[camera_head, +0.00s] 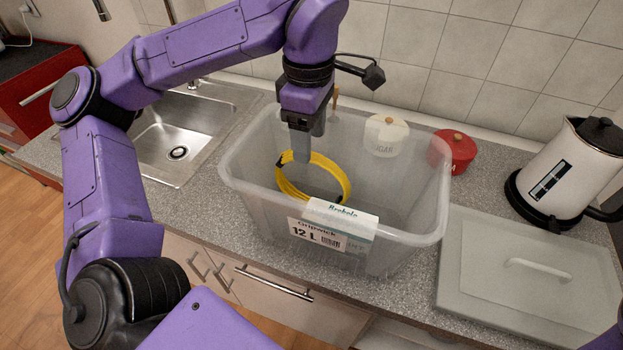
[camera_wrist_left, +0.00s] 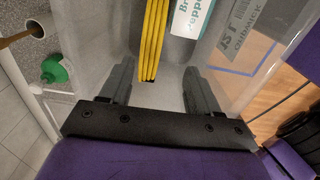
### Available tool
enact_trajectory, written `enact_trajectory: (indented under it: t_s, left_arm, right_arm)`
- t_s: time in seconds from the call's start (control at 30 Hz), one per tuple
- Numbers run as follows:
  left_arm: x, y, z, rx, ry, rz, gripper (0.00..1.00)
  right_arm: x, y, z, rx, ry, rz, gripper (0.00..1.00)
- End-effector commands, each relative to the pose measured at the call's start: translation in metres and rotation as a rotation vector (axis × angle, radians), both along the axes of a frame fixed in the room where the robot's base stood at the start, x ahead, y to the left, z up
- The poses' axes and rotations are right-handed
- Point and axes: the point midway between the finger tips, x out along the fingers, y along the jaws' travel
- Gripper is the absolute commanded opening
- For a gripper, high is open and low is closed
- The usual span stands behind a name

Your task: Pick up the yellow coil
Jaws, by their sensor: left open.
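The yellow coil (camera_head: 284,182) is a ring of cable standing tilted inside a translucent plastic bin (camera_head: 407,232). My left gripper (camera_head: 303,148) is open and points down into the bin, at the coil's upper left part. In the head view its fingers overlap the coil's upper edge. In the left wrist view the coil (camera_wrist_left: 155,38) shows as yellow strands just ahead of the gap between the open fingers (camera_wrist_left: 159,72). No hold on the coil shows. My right gripper is not in view.
A white labelled box (camera_head: 341,215) sits at the bin's front wall. A white sugar pot (camera_head: 386,136) and a red pot (camera_head: 453,152) stand behind or beside the bin. A grey lid (camera_head: 520,268) and a kettle (camera_head: 565,170) are at right. The sink (camera_head: 185,130) is at left.

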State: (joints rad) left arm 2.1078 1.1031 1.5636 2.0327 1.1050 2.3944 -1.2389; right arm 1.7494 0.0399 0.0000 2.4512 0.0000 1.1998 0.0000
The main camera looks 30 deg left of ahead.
Motion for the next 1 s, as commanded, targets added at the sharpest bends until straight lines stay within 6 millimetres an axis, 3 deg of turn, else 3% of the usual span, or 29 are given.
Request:
enact_trajectory:
  t_s: [0.37, 0.63, 0.8, 0.83, 1.0]
  left_arm:
    - [0.008, 0.000, -0.054, -0.001, 0.005, 0.002, 0.62]
    - [0.008, 0.000, -0.058, -0.001, 0.001, 0.003, 0.62]
    - [0.008, 0.000, -0.058, -0.001, 0.001, 0.004, 0.06]
    - [0.008, 0.000, -0.058, -0.001, 0.001, 0.004, 0.00]
    - [0.008, 0.000, -0.058, -0.001, 0.001, 0.004, 0.00]
  right_arm:
    - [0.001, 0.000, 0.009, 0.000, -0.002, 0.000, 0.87]
    - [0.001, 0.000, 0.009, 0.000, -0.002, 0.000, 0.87]
    - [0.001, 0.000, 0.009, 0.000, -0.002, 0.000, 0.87]
    - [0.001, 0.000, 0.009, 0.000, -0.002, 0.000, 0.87]
    - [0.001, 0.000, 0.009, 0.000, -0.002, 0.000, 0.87]
